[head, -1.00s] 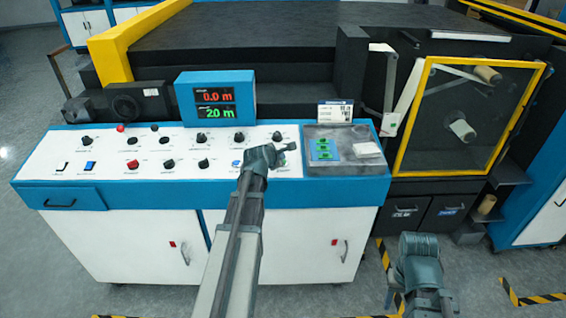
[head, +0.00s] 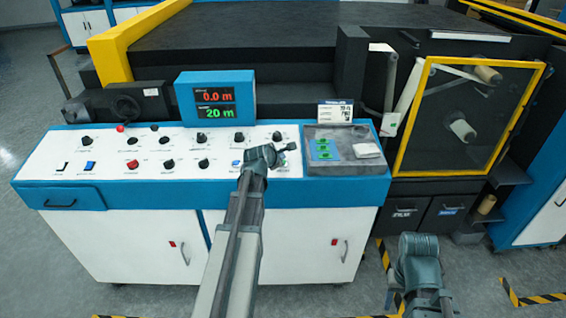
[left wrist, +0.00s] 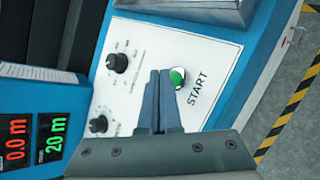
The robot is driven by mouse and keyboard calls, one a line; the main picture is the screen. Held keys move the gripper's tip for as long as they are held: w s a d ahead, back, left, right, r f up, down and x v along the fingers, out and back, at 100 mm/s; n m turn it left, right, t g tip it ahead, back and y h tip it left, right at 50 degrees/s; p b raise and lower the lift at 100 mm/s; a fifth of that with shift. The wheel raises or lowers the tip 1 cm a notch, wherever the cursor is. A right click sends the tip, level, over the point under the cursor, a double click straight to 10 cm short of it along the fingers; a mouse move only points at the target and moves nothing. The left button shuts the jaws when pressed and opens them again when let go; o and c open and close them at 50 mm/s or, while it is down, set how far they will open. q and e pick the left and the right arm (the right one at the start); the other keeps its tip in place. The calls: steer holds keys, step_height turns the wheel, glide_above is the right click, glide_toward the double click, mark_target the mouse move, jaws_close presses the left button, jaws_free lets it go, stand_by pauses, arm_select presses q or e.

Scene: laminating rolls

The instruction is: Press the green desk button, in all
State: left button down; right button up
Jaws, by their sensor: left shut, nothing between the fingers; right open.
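The green desk button (left wrist: 177,77) has a pale rim and sits on the white panel beside the word START in the left wrist view. My left gripper is shut and empty. In the left wrist view its fingertips (left wrist: 162,74) overlap the button's edge; I cannot tell whether they touch it. My right gripper (head: 418,248) is low at the right in the head view, away from the desk; its fingers are hard to make out.
The desk's white panel (head: 110,165) carries several black knobs. A blue display (head: 215,98) shows 0.0 m and 20 m. A grey tray (head: 318,168) with green labels lies right of the panel. A yellow-framed guard (head: 405,130) stands further right.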

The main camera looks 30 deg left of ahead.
arm_select(q)
steer(key=shift+f, duration=0.15)
steer(key=shift+f+b, duration=0.25)
steer(key=shift+b, duration=0.15)
